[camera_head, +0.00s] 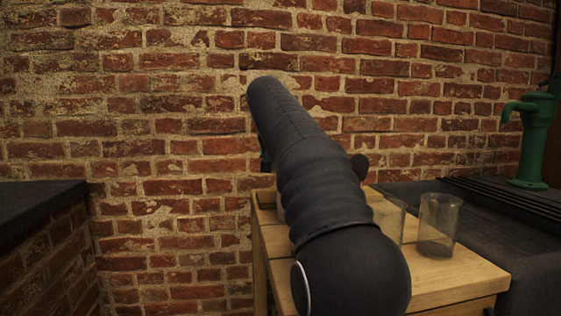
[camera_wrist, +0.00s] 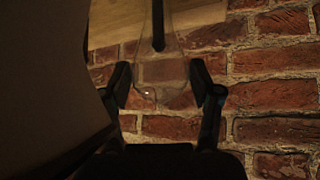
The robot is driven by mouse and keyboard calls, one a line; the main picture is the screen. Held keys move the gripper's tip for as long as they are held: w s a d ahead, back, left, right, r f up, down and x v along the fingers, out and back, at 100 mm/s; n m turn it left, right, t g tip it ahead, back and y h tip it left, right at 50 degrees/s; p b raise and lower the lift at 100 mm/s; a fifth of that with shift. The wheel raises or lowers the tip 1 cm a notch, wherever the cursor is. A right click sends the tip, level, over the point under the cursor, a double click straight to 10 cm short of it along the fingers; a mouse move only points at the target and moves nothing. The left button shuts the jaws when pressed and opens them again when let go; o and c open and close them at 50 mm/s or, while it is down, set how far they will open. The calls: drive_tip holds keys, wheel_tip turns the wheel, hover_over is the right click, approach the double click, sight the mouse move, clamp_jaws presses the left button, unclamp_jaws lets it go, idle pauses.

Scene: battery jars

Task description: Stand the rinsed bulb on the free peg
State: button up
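In the wrist view, my gripper (camera_wrist: 160,82) has one black finger on each side of a clear glass bulb (camera_wrist: 160,72). The fingers appear to close on its wide end, though contact is hard to see in the dim light. The bulb's narrow part points to the top of the picture. A dark rod (camera_wrist: 158,28), likely a peg, lines up with the narrow part and seems to reach inside it; I cannot tell how far. In the head view my arm hides my gripper, the bulb and the pegs.
Two clear glass jars (camera_head: 438,224) (camera_head: 390,217) stand on the wooden table (camera_head: 455,276), right of my arm. A green pump (camera_head: 530,140) stands on the dark counter (camera_head: 490,205) at right. Another dark counter (camera_head: 35,203) is at left. A brick wall (camera_head: 170,130) closes the back.

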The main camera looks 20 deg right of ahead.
drive_tip(key=shift+o, duration=0.7)
drive_tip(key=v, duration=1.2)
